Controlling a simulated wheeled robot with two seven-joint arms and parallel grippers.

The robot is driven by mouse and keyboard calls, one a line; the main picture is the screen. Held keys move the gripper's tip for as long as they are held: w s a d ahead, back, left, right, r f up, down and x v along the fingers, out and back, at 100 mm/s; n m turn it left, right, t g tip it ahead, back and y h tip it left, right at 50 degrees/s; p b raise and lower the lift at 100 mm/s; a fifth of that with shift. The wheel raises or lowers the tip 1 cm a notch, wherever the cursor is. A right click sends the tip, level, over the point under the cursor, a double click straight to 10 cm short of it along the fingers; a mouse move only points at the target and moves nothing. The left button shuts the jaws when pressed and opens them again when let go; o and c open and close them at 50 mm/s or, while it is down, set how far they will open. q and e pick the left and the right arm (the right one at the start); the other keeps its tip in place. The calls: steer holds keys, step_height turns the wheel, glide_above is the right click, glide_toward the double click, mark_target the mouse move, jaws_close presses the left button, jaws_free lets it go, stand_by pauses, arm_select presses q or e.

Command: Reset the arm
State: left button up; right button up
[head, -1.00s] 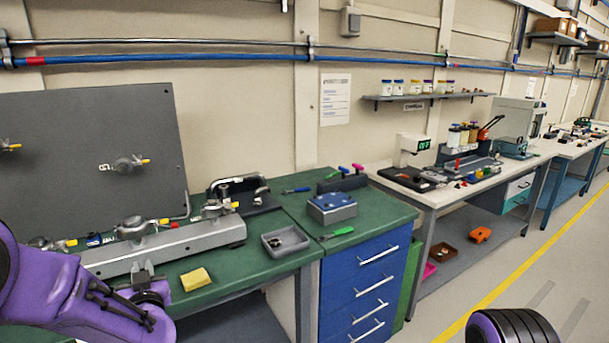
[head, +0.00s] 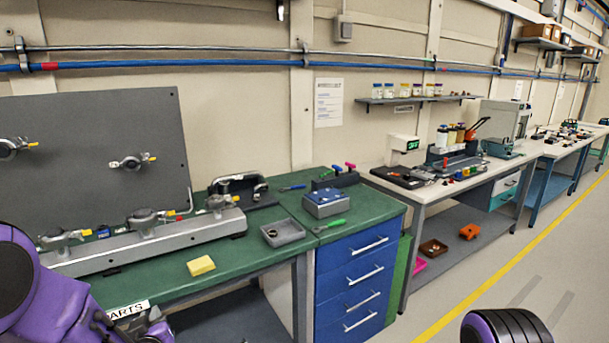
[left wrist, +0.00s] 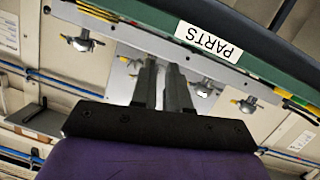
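My left arm (head: 45,285) comes in at the lower left of the head view, beside the front edge of the green bench. Its gripper is mostly cut off by the bottom edge there. In the left wrist view, my left gripper (left wrist: 161,66) shows two grey fingers close together, with a narrow gap and nothing between them. The bench edge with its PARTS label (left wrist: 208,40) appears upside down beyond the fingers. Part of my right arm (head: 512,326) shows at the bottom right of the head view; its gripper is out of view.
The green bench (head: 150,287) holds a long grey rail (head: 150,246), a yellow sponge (head: 201,266), a grey tray (head: 283,233) and a blue-topped block (head: 326,203). Blue drawers (head: 352,280) stand to the right. The floor by the yellow line (head: 480,297) is clear.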

arm_select(q)
steer(key=s+d+f+g+h, duration=0.25)
steer(key=s+f+g, duration=0.25)
steer(key=s+f, duration=1)
steer(key=s+d+f+g, duration=0.1)
steer(key=s+f+g, duration=0.1)
steer(key=s+f, duration=0.4)
steer(key=s+f+g, duration=0.3)
steer(key=s+f, duration=0.3)
steer(key=s, duration=0.7)
steer(key=shift+d+m+h, duration=0.35)
steer(key=shift+m, duration=0.05)
steer(key=shift+w, duration=0.1)
